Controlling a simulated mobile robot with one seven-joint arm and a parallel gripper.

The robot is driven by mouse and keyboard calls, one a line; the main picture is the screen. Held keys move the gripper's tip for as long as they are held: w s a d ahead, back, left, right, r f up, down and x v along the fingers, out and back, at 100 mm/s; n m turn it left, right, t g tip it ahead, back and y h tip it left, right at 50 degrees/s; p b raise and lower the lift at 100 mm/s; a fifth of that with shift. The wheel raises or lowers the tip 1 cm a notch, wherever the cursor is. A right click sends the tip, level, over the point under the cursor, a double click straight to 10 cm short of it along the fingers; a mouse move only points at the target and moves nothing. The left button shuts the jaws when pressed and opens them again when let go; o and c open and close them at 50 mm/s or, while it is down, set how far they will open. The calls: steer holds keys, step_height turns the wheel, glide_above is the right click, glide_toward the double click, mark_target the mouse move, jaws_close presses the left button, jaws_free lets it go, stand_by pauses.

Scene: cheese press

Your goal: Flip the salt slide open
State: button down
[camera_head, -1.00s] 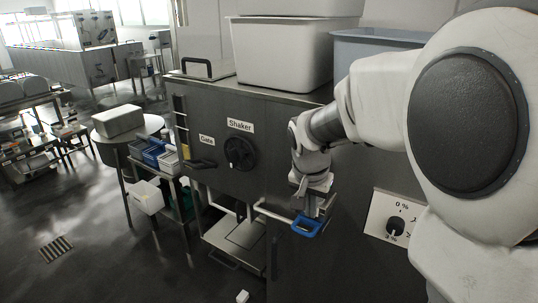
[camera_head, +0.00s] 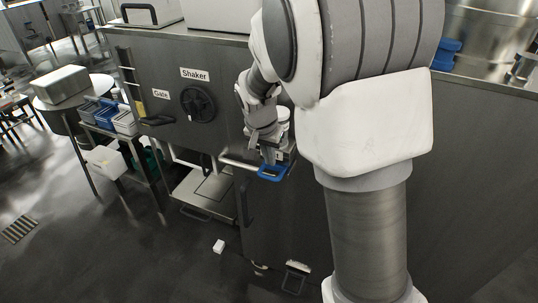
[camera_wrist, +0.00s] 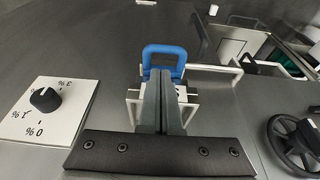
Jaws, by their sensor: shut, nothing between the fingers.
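A blue loop handle (camera_head: 272,173), which looks like the salt slide's handle, sits low on the front of the dark metal machine. In the wrist view the blue handle (camera_wrist: 164,51) stands just beyond my fingertips, on a light metal bracket (camera_wrist: 132,97) with two side arms. My gripper (camera_head: 268,157) is shut and empty, pointing down at the handle. In the wrist view the fingers (camera_wrist: 160,76) overlap the handle's lower edge; I cannot tell whether they touch it. The fingers hide the middle of the bracket.
A dial plate (camera_wrist: 78,92) with a black knob (camera_wrist: 45,99) and percent marks is left of the gripper in the wrist view. A black handwheel (camera_head: 197,104) under the "Shaker" label and a "Gate" handle (camera_head: 157,120) are left. A small white block (camera_head: 218,246) lies on the floor.

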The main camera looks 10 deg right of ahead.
mark_target(272, 170)
steer(key=x, duration=0.6)
steer(key=shift+f, duration=0.2)
steer(key=shift+s+a+b, duration=0.5)
steer(key=shift+s+a, duration=0.35)
steer(key=shift+s, duration=0.3)
steer(key=shift+s+a+b, duration=0.45)
steer(key=shift+s+a, duration=0.35)
steer(key=shift+s, duration=0.3)
steer(key=shift+r, duration=0.1)
